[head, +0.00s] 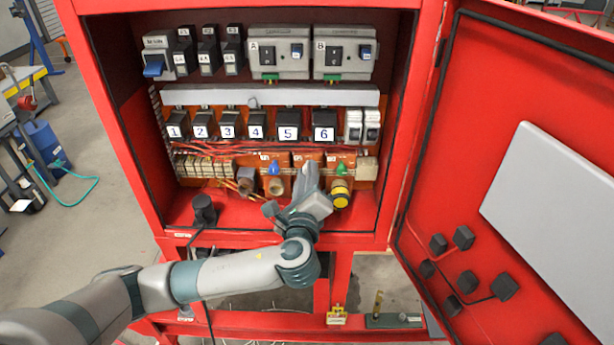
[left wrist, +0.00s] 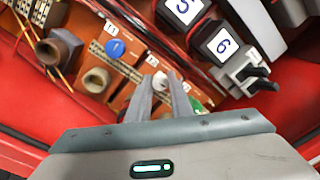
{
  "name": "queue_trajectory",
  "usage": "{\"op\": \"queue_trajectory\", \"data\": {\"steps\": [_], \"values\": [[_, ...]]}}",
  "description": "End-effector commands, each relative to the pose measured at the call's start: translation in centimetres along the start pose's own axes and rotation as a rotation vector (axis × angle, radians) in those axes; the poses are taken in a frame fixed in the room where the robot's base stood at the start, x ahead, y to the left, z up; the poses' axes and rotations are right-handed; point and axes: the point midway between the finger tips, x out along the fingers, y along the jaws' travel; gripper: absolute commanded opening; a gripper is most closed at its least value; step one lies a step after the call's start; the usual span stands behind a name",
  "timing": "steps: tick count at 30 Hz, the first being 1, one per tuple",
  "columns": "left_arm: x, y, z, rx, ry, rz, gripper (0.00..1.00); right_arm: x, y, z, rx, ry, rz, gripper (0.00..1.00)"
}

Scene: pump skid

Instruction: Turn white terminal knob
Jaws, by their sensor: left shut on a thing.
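The white terminal knob (left wrist: 160,79) sits on the middle orange terminal block, between a blue knob (left wrist: 115,47) and a green knob (left wrist: 196,104). My left gripper (left wrist: 160,88) has its two fingers on either side of the white knob and is shut on it. My right gripper is in neither view.
A yellow-ringed socket (head: 341,195) is close to the right of my gripper. A black plug (head: 204,209) stands on the cabinet floor at the left. Numbered black relays (head: 288,126) and loose red wires lie above. The cabinet door (head: 500,130) stands open at the right.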

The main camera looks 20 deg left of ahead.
Motion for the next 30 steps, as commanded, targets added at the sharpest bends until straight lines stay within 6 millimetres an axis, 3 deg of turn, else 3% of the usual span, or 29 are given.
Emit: {"op": "queue_trajectory", "data": {"steps": [11,30], "values": [[-0.1,0.4,-0.4,-0.244,-0.007,-0.004,0.00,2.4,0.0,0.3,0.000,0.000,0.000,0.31],[-0.1,0.4,-0.5,-0.848,-0.027,-0.023,0.00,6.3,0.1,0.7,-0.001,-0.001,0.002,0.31]]}}
